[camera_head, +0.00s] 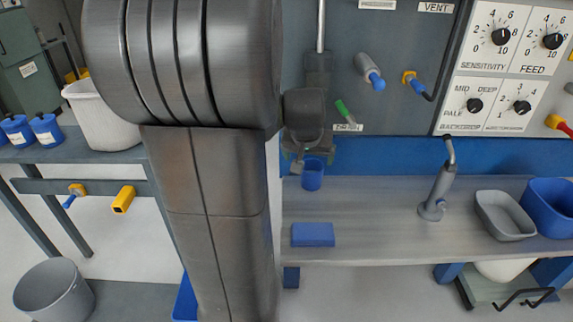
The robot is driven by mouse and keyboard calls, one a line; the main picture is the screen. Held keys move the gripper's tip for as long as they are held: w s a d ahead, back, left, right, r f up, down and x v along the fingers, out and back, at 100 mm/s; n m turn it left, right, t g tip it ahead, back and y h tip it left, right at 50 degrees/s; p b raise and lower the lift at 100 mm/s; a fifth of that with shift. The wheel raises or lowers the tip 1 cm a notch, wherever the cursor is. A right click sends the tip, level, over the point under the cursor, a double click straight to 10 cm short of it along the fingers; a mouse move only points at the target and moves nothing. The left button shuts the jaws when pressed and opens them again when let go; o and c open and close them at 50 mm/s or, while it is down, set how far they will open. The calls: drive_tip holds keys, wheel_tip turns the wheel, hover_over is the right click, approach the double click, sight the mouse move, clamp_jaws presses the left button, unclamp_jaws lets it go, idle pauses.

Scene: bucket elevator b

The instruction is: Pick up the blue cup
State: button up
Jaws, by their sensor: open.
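The blue cup (312,177) stands upright on the grey workbench (380,212), close to the blue back strip. My gripper (299,162) is open, just above and slightly left of the cup at its rim. The gripper overlaps the cup's upper edge in this view, and I cannot tell whether they touch. My large dark arm fills the left middle and hides part of the bench.
A flat blue block (313,235) lies near the bench's front edge. A grey tap-like fitting (437,192), a grey tray (505,215) and a blue bin (552,205) stand to the right. A control panel (400,65) with knobs rises behind. The bench middle is clear.

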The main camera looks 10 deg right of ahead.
sight(311, 174)
drive_tip(key=shift+w+d+r+x, duration=0.1)
drive_tip(key=shift+d+x, duration=0.05)
drive_tip(key=shift+x, duration=2.2)
drive_tip(key=shift+w+d+r+x, duration=0.1)
drive_tip(key=shift+d+x, duration=0.05)
drive_tip(key=shift+x, duration=2.15)
drive_tip(key=shift+w+d+r+x, duration=0.1)
drive_tip(key=shift+d+x, duration=0.05)
drive_tip(key=shift+x, duration=2.2)
drive_tip(key=shift+s, duration=0.1)
drive_tip(key=c, duration=1.1)
drive_tip(key=shift+c, duration=0.2)
